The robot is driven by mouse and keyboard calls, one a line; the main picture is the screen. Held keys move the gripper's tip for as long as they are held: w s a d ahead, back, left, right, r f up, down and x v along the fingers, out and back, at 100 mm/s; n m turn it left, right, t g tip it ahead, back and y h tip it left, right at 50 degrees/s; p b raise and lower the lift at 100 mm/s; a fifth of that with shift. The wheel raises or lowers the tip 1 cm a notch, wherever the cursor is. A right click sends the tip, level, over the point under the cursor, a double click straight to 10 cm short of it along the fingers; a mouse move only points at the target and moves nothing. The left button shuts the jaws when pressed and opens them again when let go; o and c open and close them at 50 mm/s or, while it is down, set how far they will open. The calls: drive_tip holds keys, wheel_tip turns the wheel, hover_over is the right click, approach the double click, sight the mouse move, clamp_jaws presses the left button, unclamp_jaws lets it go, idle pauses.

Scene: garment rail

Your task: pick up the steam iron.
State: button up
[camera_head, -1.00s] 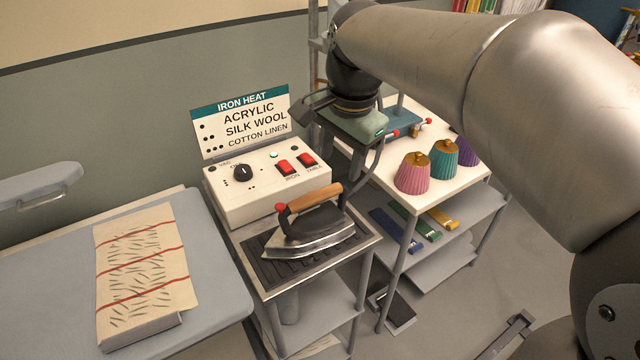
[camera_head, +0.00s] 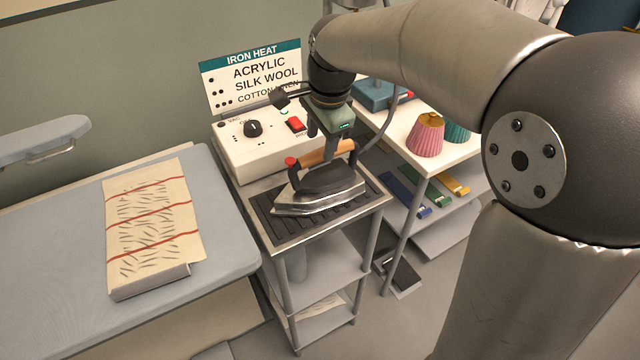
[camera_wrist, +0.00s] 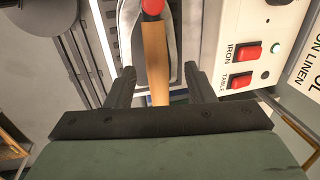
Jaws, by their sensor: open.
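The steam iron (camera_head: 322,187) stands on a dark ribbed rest on a small metal stand. It has a dark body, a bright metal soleplate, a wooden handle (camera_head: 326,153) and a red knob at one end of the handle. My gripper (camera_head: 330,146) is right at the handle from above. In the wrist view my gripper (camera_wrist: 157,80) is open, with the wooden handle (camera_wrist: 156,62) between its two dark fingers and apart from both. The far finger is partly hidden in the head view.
A white control box (camera_head: 236,150) with a dial, red switches and a heat sign stands behind the iron. A padded board (camera_head: 60,250) with a striped cloth (camera_head: 150,222) lies left. A white table (camera_head: 404,160) with pleated shades stands right.

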sight(319, 151)
drive_tip(key=f, duration=0.5)
drive_tip(key=shift+w+a+p, duration=0.2)
drive_tip(key=shift+a+p, duration=0.05)
drive_tip(key=shift+p, duration=0.05)
clamp_jaws()
idle(1.0)
drive_tip(key=shift+w+r, duration=0.1)
